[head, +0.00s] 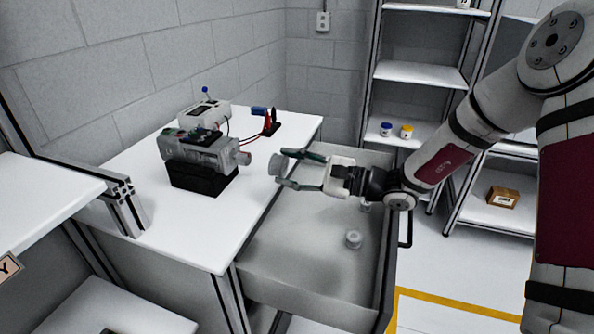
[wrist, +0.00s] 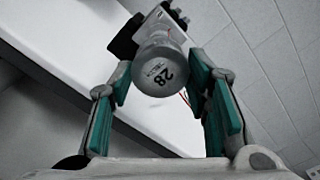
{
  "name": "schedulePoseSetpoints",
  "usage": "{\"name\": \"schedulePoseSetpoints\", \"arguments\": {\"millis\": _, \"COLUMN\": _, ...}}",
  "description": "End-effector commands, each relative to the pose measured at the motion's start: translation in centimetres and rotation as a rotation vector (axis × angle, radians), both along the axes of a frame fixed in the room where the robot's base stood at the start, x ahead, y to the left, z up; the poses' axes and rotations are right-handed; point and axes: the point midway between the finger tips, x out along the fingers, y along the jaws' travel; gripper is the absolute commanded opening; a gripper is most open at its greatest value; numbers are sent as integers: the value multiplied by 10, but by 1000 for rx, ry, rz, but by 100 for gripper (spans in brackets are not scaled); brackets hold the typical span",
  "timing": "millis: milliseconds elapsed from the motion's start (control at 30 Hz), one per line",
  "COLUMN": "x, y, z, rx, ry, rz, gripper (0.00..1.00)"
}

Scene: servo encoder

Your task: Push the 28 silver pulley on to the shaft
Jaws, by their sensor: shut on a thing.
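My gripper (head: 286,169) is shut on the silver pulley marked 28 (head: 276,166), held at the fingertips. In the wrist view the pulley's round face (wrist: 160,72) with the number shows between the two green finger pads (wrist: 160,80). The grey servo motor (head: 205,152) lies on a black block (head: 203,180) on the white table. Its shaft end (head: 244,158) points right, towards the pulley, with a gap between them in the head view. In the wrist view the pulley hides the shaft, and part of the motor shows behind it.
An open grey drawer (head: 300,235) lies below my gripper, with a silver part (head: 353,239) inside. A white box (head: 205,113), wires and a red and black connector stand behind the motor on the white table (head: 200,235). Shelves (head: 420,75) stand at the back right.

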Motion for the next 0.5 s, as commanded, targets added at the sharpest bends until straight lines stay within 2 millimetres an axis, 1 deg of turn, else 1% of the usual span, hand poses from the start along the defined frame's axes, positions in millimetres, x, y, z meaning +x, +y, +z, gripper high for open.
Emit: {"name": "schedulePoseSetpoints", "arguments": {"millis": 500, "x": 12, "y": 31, "z": -1, "rx": -1, "ry": -1, "rz": 1, "gripper": 8}}
